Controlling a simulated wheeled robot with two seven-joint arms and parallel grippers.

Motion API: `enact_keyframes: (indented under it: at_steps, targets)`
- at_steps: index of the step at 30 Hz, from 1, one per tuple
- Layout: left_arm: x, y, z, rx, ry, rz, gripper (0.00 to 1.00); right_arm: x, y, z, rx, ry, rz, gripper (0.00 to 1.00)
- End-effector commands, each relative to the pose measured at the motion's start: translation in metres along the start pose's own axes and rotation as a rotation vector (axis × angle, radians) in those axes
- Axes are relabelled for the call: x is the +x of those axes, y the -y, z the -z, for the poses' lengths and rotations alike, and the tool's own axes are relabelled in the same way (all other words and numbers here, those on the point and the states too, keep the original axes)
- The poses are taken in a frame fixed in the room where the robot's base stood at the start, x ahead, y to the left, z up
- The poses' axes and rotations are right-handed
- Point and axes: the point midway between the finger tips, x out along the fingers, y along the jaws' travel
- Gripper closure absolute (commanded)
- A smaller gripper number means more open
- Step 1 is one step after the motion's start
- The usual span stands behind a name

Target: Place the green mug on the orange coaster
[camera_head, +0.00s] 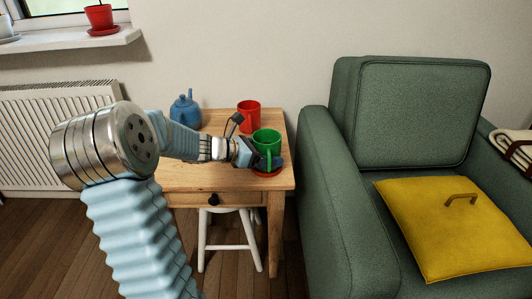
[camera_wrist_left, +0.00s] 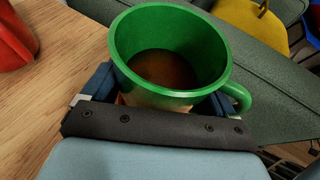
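The green mug (camera_head: 266,139) is upright near the front right corner of the wooden side table, its handle towards the front. An orange-red coaster (camera_head: 267,174) shows its front edge below it. The mug's base is hidden, so contact with the coaster cannot be told. My left gripper (camera_head: 264,161) is low at the mug. In the left wrist view its fingers (camera_wrist_left: 162,98) lie on either side of the mug (camera_wrist_left: 125,47), which holds something brown. Whether they press on the mug cannot be told. My right gripper is not in view.
A red mug (camera_head: 249,115) stands behind the green mug, and a blue teapot (camera_head: 186,110) at the back left. The wooden table (camera_head: 180,177) has a bare front left part. A green armchair (camera_head: 345,210) is close on the right; a white stool (camera_head: 228,213) stands below.

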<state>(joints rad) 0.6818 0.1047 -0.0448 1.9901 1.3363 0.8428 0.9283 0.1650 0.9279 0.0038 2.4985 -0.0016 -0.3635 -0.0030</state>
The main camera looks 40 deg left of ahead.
Motion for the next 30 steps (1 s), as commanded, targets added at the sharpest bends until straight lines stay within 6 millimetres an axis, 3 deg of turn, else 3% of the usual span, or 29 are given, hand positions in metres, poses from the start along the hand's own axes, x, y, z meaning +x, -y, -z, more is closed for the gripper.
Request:
enact_keyframes:
  at_steps: [2, 12, 24, 30]
  targets:
    - [0.000, 0.000, -0.001, 0.000, 0.000, 0.000, 0.00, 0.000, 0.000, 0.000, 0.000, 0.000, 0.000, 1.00]
    - [-0.005, 0.000, -0.005, 0.001, 0.000, -0.001, 0.00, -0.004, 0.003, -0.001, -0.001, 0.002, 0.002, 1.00]
    - [-0.090, -0.001, -0.004, 0.000, 0.001, -0.003, 0.00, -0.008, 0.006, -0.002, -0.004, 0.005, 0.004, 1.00]
    - [-0.116, 0.000, -0.004, 0.001, 0.000, -0.001, 0.00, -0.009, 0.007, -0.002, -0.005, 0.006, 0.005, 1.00]
